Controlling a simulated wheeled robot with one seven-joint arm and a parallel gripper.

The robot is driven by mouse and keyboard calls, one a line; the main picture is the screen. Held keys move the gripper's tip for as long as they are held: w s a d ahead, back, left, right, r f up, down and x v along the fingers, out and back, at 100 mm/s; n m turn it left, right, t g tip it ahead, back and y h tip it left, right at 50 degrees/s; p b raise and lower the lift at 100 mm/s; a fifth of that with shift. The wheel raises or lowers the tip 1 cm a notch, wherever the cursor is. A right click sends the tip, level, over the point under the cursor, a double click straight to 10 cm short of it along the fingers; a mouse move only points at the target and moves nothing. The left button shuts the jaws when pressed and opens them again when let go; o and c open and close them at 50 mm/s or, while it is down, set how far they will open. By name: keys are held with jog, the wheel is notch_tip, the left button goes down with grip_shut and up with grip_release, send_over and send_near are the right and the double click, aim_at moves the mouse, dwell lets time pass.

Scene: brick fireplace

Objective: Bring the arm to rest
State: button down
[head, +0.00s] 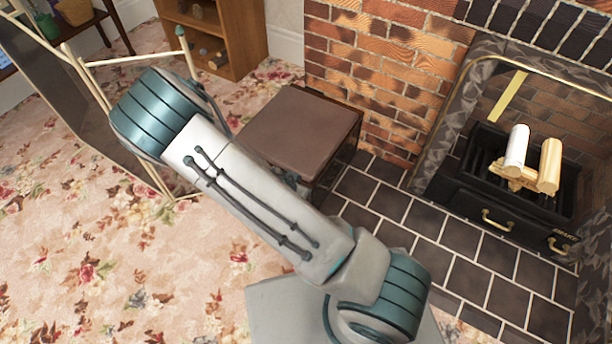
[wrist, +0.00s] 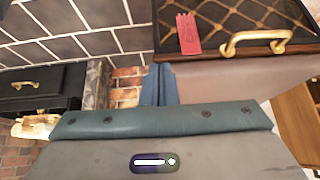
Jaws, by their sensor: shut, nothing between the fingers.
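My arm (head: 265,195) reaches across the middle of the head view, from the lower right up to a teal joint at the upper left. My gripper is hidden behind the arm in the head view. In the wrist view my gripper (wrist: 159,72) shows as two blue-teal fingers close together, with nothing between them. The fingers stand in front of the dark floor tiles and a strip of brick, and no contact with anything shows.
A fireplace grate (head: 478,200) with logs is at right. A cream-railed screen (head: 80,95) stands at left, near the arm's teal joint. A brass handle (wrist: 262,40) and red item (wrist: 188,34) show close by. Carpet is open lower left.

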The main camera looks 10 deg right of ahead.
jog(key=shift+s+d+r, duration=0.1)
jog(key=shift+s+r, duration=0.1)
jog(key=shift+r, duration=0.2)
jog(key=s+a+r+n+g+y+p, duration=0.1)
jog(key=s+r+n+y+p, duration=0.15)
jog(key=r+p, duration=1.05)
jog(key=s+a+r+n+g+y+p, duration=0.1)
jog(key=a+r+y+p, duration=0.2)
jog(key=r, duration=1.8)
jog(key=s+d+r+n+p, duration=0.1)
jog(key=s+d+r+p, duration=0.2)
jog(key=r, duration=0.7)
jog(key=s+d+r+n+p, duration=0.2)
jog(key=r+p, duration=0.5)
jog(key=r, duration=0.4)
jog(key=s+d+r+n+h+p, duration=0.1)
jog(key=s+d+r+p, duration=0.3)
jog(key=r, duration=0.6)
jog(key=shift+s+r+n+p, duration=0.3)
jog(key=shift+s+n+p, duration=0.35)
jog(key=shift+s+p, duration=0.45)
